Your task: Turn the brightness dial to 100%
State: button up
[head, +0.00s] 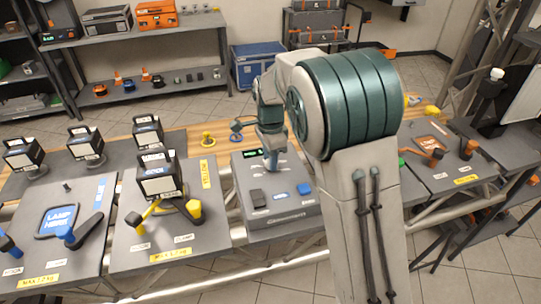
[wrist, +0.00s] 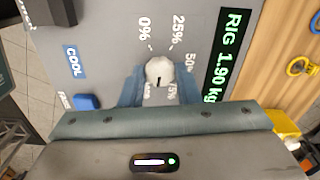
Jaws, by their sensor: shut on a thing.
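The brightness dial (wrist: 160,70) is a pale round knob on the grey control box (head: 285,228). In the wrist view 0%, 25%, 50% and 75% run around it, and another label at its lower left is partly covered. A short dark mark on the knob points down in the picture, between the 75% label and the partly covered one. My gripper (wrist: 158,88) is shut on the dial, one blue-grey finger on each side. In the head view my gripper (head: 271,160) reaches down to the back of the box, and the dial is hidden there.
The box has a lit display (wrist: 219,60) reading RIG 1.90 kg, a blue COOL switch (wrist: 87,102) and a black rocker (head: 258,197). Lamps stand on the panels at left, including one lamp (head: 160,180) near the box. Yellow (head: 207,139) and blue rings lie behind.

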jog(key=shift+r+m+p, duration=0.1)
jog(key=shift+m+p, duration=0.45)
jog(key=shift+m, duration=1.65)
jog(key=o, duration=1)
jog(key=shift+c, duration=0.2)
notch_tip(320, 180, up, 14)
jog(key=shift+b, duration=0.35)
